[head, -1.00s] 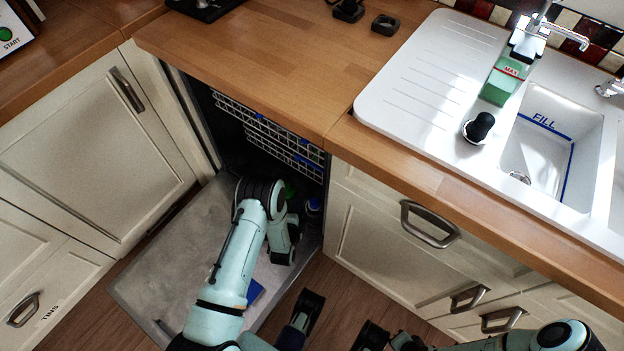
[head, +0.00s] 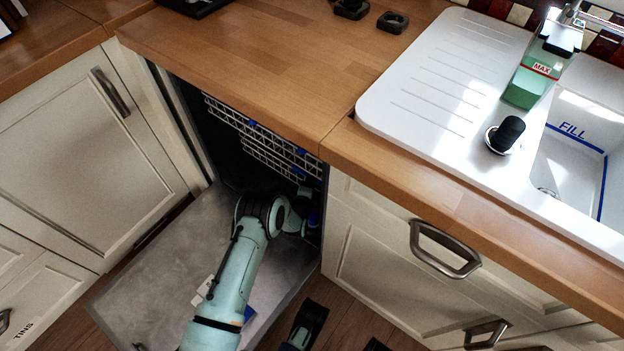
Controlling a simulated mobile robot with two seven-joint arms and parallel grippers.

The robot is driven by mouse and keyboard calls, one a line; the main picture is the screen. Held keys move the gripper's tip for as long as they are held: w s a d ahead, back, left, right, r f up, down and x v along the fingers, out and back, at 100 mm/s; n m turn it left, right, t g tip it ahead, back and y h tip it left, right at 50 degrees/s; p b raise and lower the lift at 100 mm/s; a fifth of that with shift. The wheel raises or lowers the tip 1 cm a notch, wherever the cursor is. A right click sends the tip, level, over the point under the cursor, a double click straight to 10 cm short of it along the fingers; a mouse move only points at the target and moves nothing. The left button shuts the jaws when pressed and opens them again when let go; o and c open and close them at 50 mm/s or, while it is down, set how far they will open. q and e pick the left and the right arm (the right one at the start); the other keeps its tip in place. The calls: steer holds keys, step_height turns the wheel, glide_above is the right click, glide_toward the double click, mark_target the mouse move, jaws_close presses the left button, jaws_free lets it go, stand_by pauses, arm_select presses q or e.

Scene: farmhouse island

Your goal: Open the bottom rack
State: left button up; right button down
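The dishwasher door (head: 150,270) is folded down flat below the counter. In the dark opening a white wire upper rack with blue clips (head: 270,150) shows. The bottom rack is not clearly visible; my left arm and shadow cover the lower opening. My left arm reaches over the door, with its wrist bent right into the lower opening. The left gripper's fingers are hidden there, so I cannot tell whether they touch the rack. Dark parts, seemingly of my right gripper, show at the bottom edge, cut off.
A wooden counter (head: 230,60) overhangs the opening. Cream cabinets stand left (head: 85,150) and right (head: 385,275), the right one with protruding metal handles. A white sink (head: 430,90) is set in the counter at right. A strip of wood floor is free beside the door.

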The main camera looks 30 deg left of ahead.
arm_select(q)
steer(key=shift+w+a, duration=0.2)
steer(key=shift+w, duration=0.35)
arm_select(e)
steer(key=shift+s+f, duration=0.15)
steer(key=shift+s, duration=0.35)
arm_select(q)
jaws_close()
steer(key=shift+s, duration=0.15)
arm_select(e)
steer(key=shift+w, duration=0.15)
